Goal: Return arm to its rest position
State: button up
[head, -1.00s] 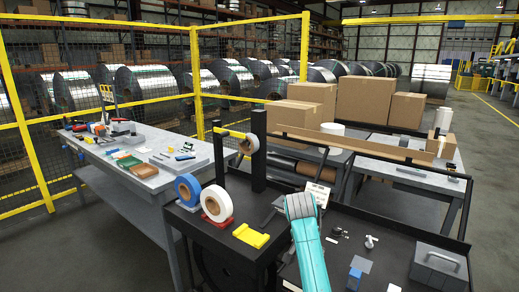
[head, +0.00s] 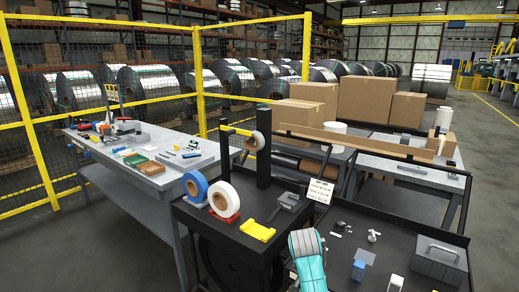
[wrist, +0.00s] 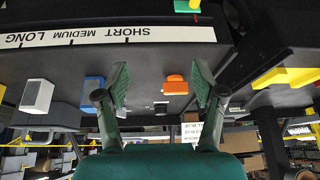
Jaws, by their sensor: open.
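My teal arm (head: 307,262) shows at the bottom of the head view, low over the black cart; my gripper is not visible in that view. In the wrist view my gripper (wrist: 160,67) has its two green fingers spread wide apart, with nothing held between them. A small orange piece (wrist: 176,85) shows beyond the fingers, apart from them. A strip marked SHORT, MEDIUM, LONG (wrist: 110,36) appears upside down above the fingers.
A black post (head: 263,150) and a sign (head: 320,191) stand near the arm. A grey workbench (head: 150,180) is at left.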

jog(key=s+d+f+n+t, duration=0.2)
jog(key=s+f, duration=1.1)
jog(key=f, duration=0.3)
jog(key=s+f+n+t+y, duration=0.1)
jog(key=s+f+t, duration=0.15)
jog(key=s, duration=0.65)
jog(key=s+f+n+t+y, duration=0.1)
jog(key=s+f, duration=0.2)
jog(key=s, duration=0.6)
jog(key=s+r+n+t, duration=0.1)
jog(key=s+r, duration=0.3)
jog(key=s, duration=0.5)
jog(key=s+r+n+t, duration=0.1)
jog(key=s+r, duration=0.3)
jog(key=s, duration=0.5)
jog(key=s+r+t, duration=0.2)
jog(key=s+r, duration=0.9)
jog(key=r, duration=0.3)
jog(key=shift+s+d+r+t+y, duration=0.2)
jog(key=shift+s+r+t+y, duration=0.1)
jog(key=shift+r+t, duration=0.1)
